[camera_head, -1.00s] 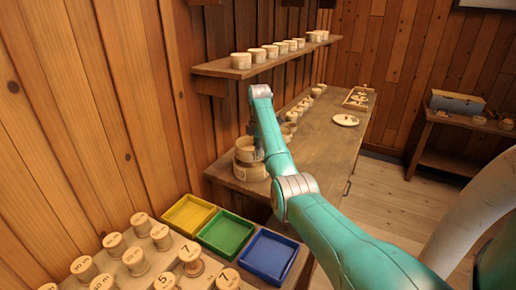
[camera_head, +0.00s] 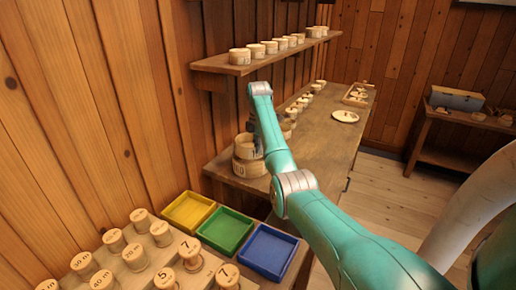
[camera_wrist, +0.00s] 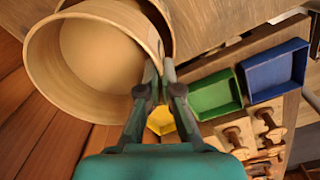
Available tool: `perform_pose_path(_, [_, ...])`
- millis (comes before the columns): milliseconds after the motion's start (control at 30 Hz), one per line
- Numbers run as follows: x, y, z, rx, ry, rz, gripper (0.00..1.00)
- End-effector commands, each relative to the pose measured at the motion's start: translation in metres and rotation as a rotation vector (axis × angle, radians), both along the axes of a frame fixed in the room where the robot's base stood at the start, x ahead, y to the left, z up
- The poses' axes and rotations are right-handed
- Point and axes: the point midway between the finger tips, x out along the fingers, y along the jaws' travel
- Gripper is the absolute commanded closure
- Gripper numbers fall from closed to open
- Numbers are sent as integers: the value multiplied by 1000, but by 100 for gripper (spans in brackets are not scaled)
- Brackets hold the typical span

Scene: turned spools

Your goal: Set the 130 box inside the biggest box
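A round, open wooden box (camera_head: 243,146) is at the near end of the long workbench, over a wider round wooden box (camera_head: 250,168) with a partly readable number ending in 0. My gripper (camera_wrist: 160,72) is closed on the rim of the upper box, one finger on each side of its wall. In the wrist view, this box (camera_wrist: 100,50) shows an empty inside and a pale floor. The wider box (camera_wrist: 160,15) shows behind it. I cannot tell whether the upper box rests in the wider one or hangs above it. My arm hides part of both.
More round boxes line the bench (camera_head: 335,150) and the wall shelf (camera_head: 230,66) above. Yellow (camera_head: 189,211), green (camera_head: 225,232) and blue (camera_head: 268,253) trays sit in front, beside several numbered spools (camera_head: 190,254). The plank wall is close on the left.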

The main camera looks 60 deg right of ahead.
Motion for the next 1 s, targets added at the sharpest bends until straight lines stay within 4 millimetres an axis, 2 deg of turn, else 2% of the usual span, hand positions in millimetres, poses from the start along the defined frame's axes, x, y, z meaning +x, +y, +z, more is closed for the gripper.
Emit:
perform_pose_path(500, [0, 0, -9, 0, 1, 0, 100])
perform_pose_path(1000, [0, 0, -10, 0, 0, 0, 100])
